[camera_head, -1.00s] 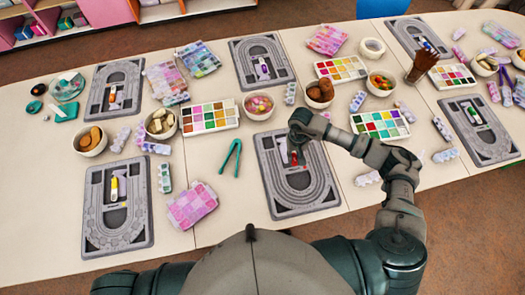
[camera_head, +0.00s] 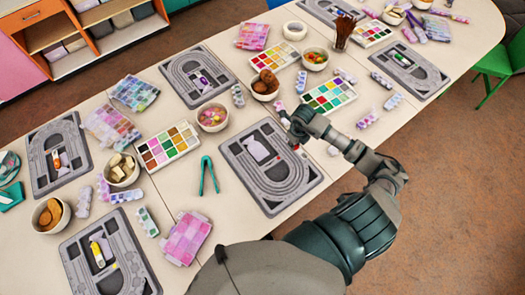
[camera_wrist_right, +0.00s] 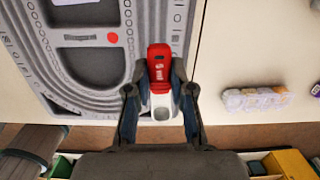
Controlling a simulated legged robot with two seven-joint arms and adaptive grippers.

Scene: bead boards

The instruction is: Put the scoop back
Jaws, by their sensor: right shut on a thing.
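A scoop with a red handle (camera_wrist_right: 160,65) and a pale lower end is held between the fingers of my right gripper (camera_wrist_right: 160,90) in the right wrist view. My right gripper is shut on it. In the head view my right gripper (camera_head: 289,124) is at the right side of a grey bead board (camera_head: 240,172). The board has a recess with a pale patch (camera_head: 258,149) and a red dot (camera_wrist_right: 113,37). My left gripper is out of view.
A paint palette (camera_head: 328,95) stands beyond my right gripper. A teal pair of tongs (camera_head: 208,175) lies left of the board. A bowl of brown pieces (camera_head: 265,84) stands behind it. A bead case (camera_wrist_right: 256,99) lies to the right in the wrist view.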

